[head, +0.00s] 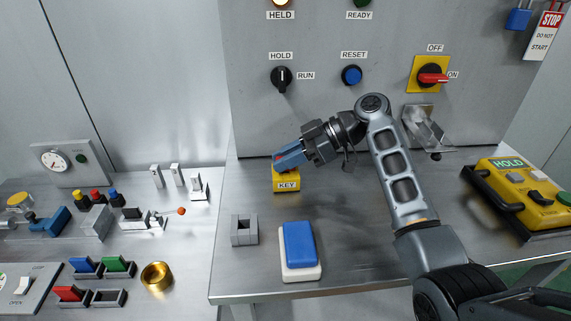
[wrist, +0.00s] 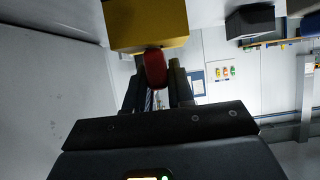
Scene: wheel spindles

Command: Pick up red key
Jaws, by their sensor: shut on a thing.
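The yellow block labelled KEY (head: 287,184) stands on the steel bench, left of its middle. My gripper (head: 283,160) is at the top of this block, coming in from the right. In the wrist view the red key (wrist: 155,68) sits between the two dark fingers of my gripper (wrist: 156,88), which is shut on it. The far end of the key meets the yellow block (wrist: 146,25); I cannot tell whether it is still seated in it. In the head view my fingers mostly hide the key.
A grey square socket (head: 244,230) and a blue-topped white block (head: 300,250) stand in front on the bench. The grey panel with the black HOLD/RUN knob (head: 282,77) rises behind. A yellow HOLD box (head: 522,192) is at right. Bare bench lies right of the blue-topped block.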

